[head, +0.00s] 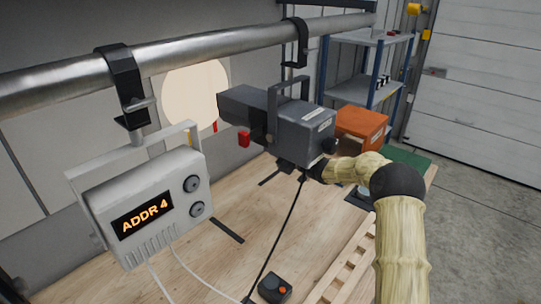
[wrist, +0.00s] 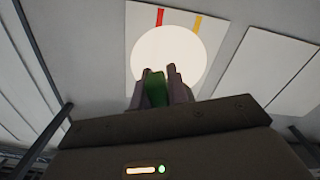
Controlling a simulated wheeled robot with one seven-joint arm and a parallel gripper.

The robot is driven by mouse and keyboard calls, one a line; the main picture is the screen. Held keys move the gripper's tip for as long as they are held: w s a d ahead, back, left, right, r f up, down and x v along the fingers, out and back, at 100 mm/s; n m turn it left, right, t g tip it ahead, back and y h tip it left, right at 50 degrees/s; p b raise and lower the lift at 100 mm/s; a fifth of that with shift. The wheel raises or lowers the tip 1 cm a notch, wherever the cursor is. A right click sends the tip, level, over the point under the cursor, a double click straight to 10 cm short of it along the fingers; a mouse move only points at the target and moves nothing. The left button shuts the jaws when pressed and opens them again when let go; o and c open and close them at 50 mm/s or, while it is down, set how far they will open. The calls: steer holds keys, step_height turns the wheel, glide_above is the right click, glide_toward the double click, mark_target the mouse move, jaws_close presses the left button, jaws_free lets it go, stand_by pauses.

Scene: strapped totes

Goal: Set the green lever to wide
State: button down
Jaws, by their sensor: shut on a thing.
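A dark grey stage lamp (head: 300,128) hangs by a clamp from the metal pipe, with a red tab (head: 243,139) on its near side. In the wrist view my gripper (wrist: 160,85) is shut on the green lever (wrist: 156,90), which stands between the two fingers.
A white box reading "ADDR 4" (head: 150,205) hangs from the pipe (head: 200,52) at left. A black cable hangs below the lamp. An orange box (head: 360,124) stands behind my arm.

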stand_by(0.3)
steer(key=c, duration=1.4)
jaws_free()
steer(key=shift+o, duration=0.2)
steer(key=shift+d, duration=0.1)
steer(key=b+v, duration=0.2)
steer(key=v, duration=1.5)
steer(key=shift+s, duration=0.2)
steer(key=shift+w+d+f, duration=0.1)
steer(key=shift+w, duration=0.05)
